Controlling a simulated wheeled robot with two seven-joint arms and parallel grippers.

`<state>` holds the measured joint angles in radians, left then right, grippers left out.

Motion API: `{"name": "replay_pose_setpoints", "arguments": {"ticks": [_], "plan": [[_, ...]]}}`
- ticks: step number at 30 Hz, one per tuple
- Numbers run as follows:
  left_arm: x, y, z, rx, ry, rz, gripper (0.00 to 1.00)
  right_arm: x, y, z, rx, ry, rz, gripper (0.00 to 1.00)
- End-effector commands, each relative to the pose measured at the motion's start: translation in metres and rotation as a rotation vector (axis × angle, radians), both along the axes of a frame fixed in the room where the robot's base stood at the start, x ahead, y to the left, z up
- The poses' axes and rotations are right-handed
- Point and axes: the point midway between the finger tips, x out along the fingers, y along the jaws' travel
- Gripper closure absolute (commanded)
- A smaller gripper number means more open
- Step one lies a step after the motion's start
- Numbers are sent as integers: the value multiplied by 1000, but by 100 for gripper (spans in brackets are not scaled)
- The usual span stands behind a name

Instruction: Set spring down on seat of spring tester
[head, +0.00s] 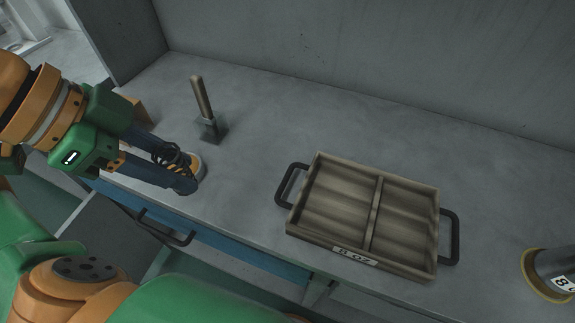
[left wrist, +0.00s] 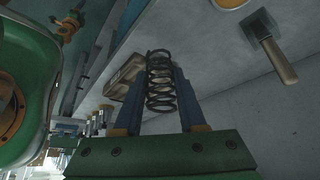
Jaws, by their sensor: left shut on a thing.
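My left gripper (head: 190,172) is shut on the dark coil spring (head: 168,153). The left wrist view shows the spring (left wrist: 161,84) between the two blue fingers (left wrist: 162,90), its far end reaching past the fingertips. In the head view the spring is partly hidden by the fingers. A small round pale piece with an orange-yellow rim (head: 198,165) shows on the bench just beside the fingertips; it may be the tester's seat, but most of it is hidden. I cannot tell whether the spring touches it. My right gripper is not in view.
A tool with a wooden handle and square metal head (head: 208,128) stands just behind the gripper. A two-part wooden tray (head: 375,215) with black handles lies mid-bench. A dark cylinder with a yellow rim (head: 549,272) is at far right.

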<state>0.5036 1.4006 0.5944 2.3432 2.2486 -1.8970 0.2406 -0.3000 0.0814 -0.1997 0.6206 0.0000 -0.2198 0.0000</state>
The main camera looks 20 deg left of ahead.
Motion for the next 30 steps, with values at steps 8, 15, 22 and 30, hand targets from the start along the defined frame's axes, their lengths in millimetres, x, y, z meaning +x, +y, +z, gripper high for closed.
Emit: {"name": "replay_pose_setpoints", "arguments": {"ticks": [8,15,22,30], "plan": [[67,-25,-19,-9,3,-4,100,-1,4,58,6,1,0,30],[109,-42,-79,-6,3,-6,100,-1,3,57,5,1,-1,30],[123,-45,-119,1,5,-2,100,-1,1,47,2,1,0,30],[123,-45,-127,1,0,-2,100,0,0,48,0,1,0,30]]}}
